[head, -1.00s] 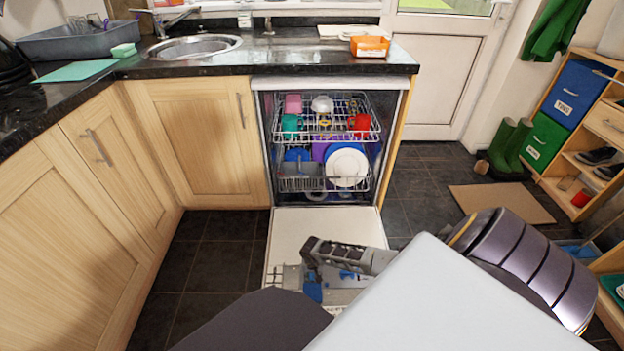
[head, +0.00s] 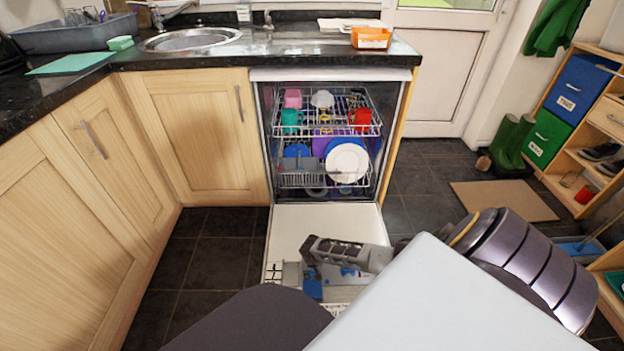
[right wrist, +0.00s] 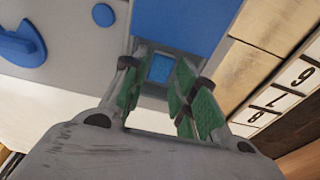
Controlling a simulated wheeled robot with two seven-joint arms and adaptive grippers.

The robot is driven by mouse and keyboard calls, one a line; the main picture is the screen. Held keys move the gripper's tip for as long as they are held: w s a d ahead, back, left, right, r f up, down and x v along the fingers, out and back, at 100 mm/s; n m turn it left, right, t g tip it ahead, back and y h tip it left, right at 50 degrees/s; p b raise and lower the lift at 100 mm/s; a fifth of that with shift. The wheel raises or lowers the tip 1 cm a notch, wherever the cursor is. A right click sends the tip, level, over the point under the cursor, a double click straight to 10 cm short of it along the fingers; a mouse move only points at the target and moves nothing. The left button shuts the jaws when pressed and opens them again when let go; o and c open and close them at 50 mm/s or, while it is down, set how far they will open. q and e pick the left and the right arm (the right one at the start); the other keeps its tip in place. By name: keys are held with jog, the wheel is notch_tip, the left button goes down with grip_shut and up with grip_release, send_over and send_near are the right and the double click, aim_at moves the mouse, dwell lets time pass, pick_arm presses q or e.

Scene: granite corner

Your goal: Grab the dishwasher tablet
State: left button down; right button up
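A small blue block, seemingly the tablet (right wrist: 161,68), sits in a grey recess of the detergent dispenser (right wrist: 75,55) in the right wrist view. My right gripper (right wrist: 160,82) is open, with its green-padded fingers on either side of the block; I cannot tell whether they touch it. A blue flap (right wrist: 185,20) lies just beyond. In the head view, my right gripper (head: 311,262) hangs over the lowered dishwasher door (head: 330,223) beside the blue flap (head: 312,289). The tablet cannot be made out there. My left gripper is not in view.
The loaded dishwasher racks (head: 325,125) stand behind the door. An orange box (head: 371,38) sits on the dark counter (head: 290,50). Cupboards (head: 190,130) stand to the left. A doormat (head: 505,202), boots (head: 512,145) and shelves (head: 570,160) are to the right.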

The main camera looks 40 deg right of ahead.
jog(key=shift+f+b, duration=0.45)
jog(key=shift+f, duration=0.35)
jog(key=c, duration=0.4)
